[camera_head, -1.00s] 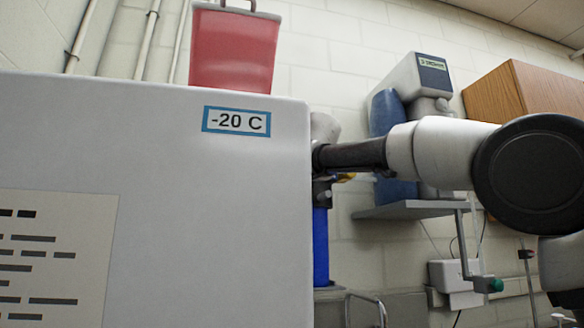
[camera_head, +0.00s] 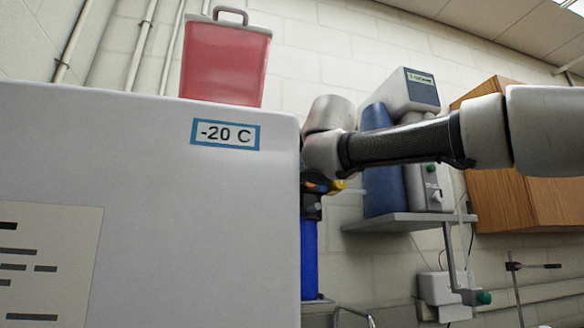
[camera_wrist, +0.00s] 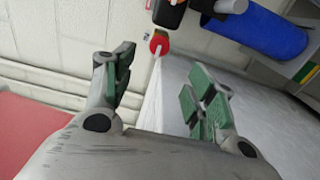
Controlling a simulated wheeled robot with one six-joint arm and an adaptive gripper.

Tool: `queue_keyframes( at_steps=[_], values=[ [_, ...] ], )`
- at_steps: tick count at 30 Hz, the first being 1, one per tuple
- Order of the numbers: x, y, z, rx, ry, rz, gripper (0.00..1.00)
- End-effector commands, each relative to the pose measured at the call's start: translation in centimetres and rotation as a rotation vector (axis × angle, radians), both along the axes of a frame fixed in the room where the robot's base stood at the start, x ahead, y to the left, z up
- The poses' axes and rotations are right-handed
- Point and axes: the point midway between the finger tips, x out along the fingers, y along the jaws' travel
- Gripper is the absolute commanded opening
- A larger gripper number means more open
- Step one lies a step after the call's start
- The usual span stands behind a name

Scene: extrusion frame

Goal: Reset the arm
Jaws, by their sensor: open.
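My arm (camera_head: 405,142) reaches in from the right in the head view, and its wrist (camera_head: 328,130) is at the right edge of the white "-20 C" box (camera_head: 150,190). My gripper is hidden behind that box there. In the wrist view my gripper (camera_wrist: 160,80) is open, its two green-padded fingers spread apart with nothing held between them. A pale flat surface (camera_wrist: 172,100) lies beyond the fingers.
A red container (camera_head: 225,62) with a handle stands on the white box. A wall shelf (camera_head: 410,221) holds a blue object (camera_head: 382,170) and a grey device (camera_head: 408,88). A wooden cabinet (camera_head: 495,200) hangs at right. The wrist view shows a blue cylinder (camera_wrist: 262,28).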

Motion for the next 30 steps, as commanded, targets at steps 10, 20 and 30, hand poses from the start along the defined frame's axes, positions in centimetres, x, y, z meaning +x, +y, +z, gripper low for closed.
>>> queue_keyframes(
  at_steps=[10,20,30],
  values=[
    [0.1,-0.1,0.0,0.012,0.004,-0.004,0.56],
    [0.8,-5.2,-17.1,0.263,0.485,-0.190,0.56],
    [-9.3,-22.0,-38.2,0.630,1.014,-0.655,0.56]
  ],
)
